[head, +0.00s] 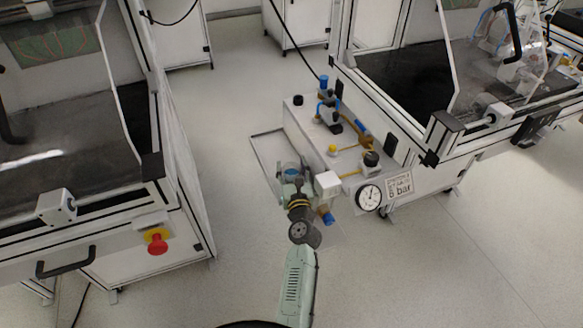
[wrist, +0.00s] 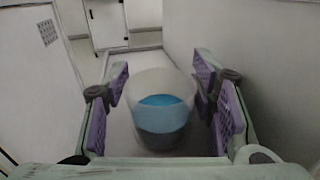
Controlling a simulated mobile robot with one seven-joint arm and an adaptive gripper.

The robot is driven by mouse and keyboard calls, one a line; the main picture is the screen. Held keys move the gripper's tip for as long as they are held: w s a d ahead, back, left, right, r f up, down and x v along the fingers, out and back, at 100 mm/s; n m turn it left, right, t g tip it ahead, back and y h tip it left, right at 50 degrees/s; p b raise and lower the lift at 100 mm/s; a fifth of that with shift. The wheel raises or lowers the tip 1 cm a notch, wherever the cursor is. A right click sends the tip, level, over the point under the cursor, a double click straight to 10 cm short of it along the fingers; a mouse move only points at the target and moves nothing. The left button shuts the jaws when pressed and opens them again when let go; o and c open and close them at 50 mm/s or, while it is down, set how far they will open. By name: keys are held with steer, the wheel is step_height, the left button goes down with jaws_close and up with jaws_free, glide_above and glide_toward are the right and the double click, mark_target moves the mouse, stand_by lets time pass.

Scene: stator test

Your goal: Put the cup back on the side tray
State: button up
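The cup (wrist: 163,88) is whitish and see-through, with blue and a darker band low inside. It stands upright between the purple finger pads of my gripper (wrist: 162,98) in the wrist view. The side tray (head: 264,135) is a flat, pale, rimmed surface along the left of the white bench unit. The cup is over or on its near part; I cannot tell whether its base touches.
The white unit (head: 300,122) beside the tray carries blue and yellow fittings, a pressure gauge (head: 368,197) and a "6 bar" sign (head: 399,186). Its side wall (wrist: 245,45) rises close to my right finger. A cabinet with a red button (head: 157,243) stands left. Floor between is clear.

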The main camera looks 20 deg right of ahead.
steer(key=shift+o, duration=1.3)
steer(key=shift+r, duration=0.2)
steer(key=v, duration=0.7)
steer(key=shift+s+b, duration=0.3)
steer(key=shift+b, duration=0.1)
